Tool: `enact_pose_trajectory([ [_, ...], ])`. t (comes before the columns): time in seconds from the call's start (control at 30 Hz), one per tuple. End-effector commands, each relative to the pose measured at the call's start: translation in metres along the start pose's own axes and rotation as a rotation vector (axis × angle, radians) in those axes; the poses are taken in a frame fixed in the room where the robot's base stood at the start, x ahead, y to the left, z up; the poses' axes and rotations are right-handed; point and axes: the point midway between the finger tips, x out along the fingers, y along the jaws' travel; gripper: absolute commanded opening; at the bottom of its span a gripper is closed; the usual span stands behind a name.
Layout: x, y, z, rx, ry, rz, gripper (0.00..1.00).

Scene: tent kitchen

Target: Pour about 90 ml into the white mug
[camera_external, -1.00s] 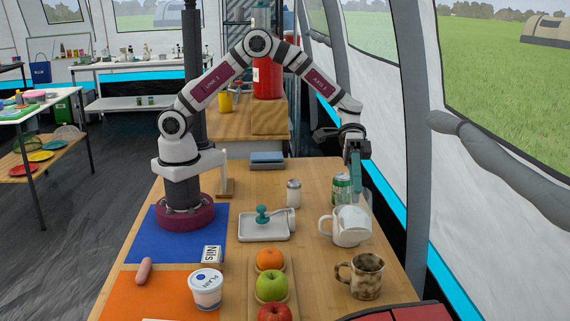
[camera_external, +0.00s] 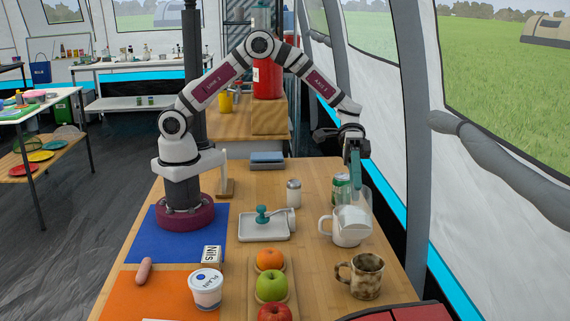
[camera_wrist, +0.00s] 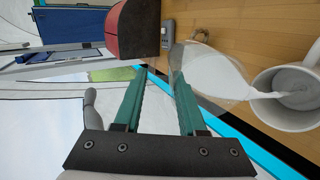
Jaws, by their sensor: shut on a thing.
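My gripper (camera_external: 355,182) is shut on a clear jug (camera_external: 363,200) above the far right part of the table. The jug holds white liquid and is tilted over the white mug (camera_external: 334,232), which stands upright on the table. In the wrist view, the green fingers of my gripper (camera_wrist: 162,80) point at the jug (camera_wrist: 210,68). A white stream runs from the jug's lip into the white mug (camera_wrist: 283,112). White liquid shows inside the mug; its exact level is unclear.
A green can (camera_external: 341,187) stands close behind the mug. A brown mottled mug (camera_external: 366,279) stands in front. A salt shaker (camera_external: 293,194) and a white tray (camera_external: 263,236) with a teal-handled item lie to the left. The tent wall runs close along the right edge.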

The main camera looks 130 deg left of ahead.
Motion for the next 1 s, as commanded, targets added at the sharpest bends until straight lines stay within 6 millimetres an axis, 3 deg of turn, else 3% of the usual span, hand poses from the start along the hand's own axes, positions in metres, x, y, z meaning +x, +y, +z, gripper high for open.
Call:
enact_pose_trajectory([
  [1.0,-0.0086,-0.0002,-0.0003,-0.001,0.001,0.082,0.0],
])
